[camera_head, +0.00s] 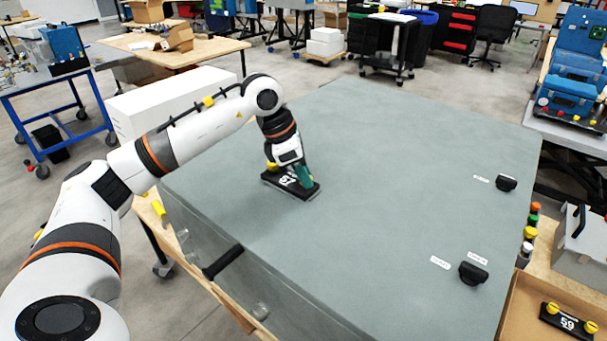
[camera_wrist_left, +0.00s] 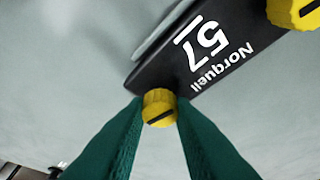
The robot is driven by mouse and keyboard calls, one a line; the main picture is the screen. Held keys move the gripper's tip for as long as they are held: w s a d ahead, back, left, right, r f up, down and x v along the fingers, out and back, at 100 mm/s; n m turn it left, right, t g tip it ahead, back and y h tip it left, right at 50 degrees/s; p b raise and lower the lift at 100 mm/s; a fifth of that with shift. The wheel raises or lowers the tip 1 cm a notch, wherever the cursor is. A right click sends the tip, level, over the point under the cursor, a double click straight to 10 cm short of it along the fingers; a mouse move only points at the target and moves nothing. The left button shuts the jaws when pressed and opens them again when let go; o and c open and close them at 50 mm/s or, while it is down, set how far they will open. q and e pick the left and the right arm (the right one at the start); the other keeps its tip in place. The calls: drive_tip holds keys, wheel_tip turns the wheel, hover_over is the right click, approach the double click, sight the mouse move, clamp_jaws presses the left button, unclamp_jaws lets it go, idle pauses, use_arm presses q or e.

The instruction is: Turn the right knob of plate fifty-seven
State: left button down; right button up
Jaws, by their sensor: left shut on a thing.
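Plate fifty-seven (camera_head: 277,182) is a black bar with white lettering, lying on the grey-green top of the big housing. In the left wrist view the plate (camera_wrist_left: 160,66) reads "57" and "Norquell". It has a yellow knob at each end. The far knob (camera_wrist_left: 293,12) is free and also shows in the head view (camera_head: 272,167). My left gripper (camera_head: 304,180), with green fingers, is shut on the other knob (camera_wrist_left: 159,107), at the plate's right end in the head view. That knob's dark line is slanted. The fingers hide its sides. My right gripper is not in view.
The housing top (camera_head: 400,150) is wide and clear around the plate. Black handles (camera_head: 473,273) and (camera_head: 507,183) stand on its right side, and another handle (camera_head: 223,262) is on its front. Plate fifty-nine (camera_head: 568,321) lies in a box at lower right.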

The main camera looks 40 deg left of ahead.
use_arm(q)
drive_tip(key=c, duration=1.2)
unclamp_jaws()
drive_tip(key=shift+r, duration=0.1)
drive_tip(key=shift+a+r, duration=0.15)
drive_tip(key=shift+r, duration=0.05)
drive_tip(key=b+v, duration=0.2)
drive_tip(key=v, duration=0.9)
drive_tip(key=shift+s+r+b, duration=0.2)
drive_tip(key=shift+s+b, duration=0.05)
drive_tip(key=shift+b, duration=0.05)
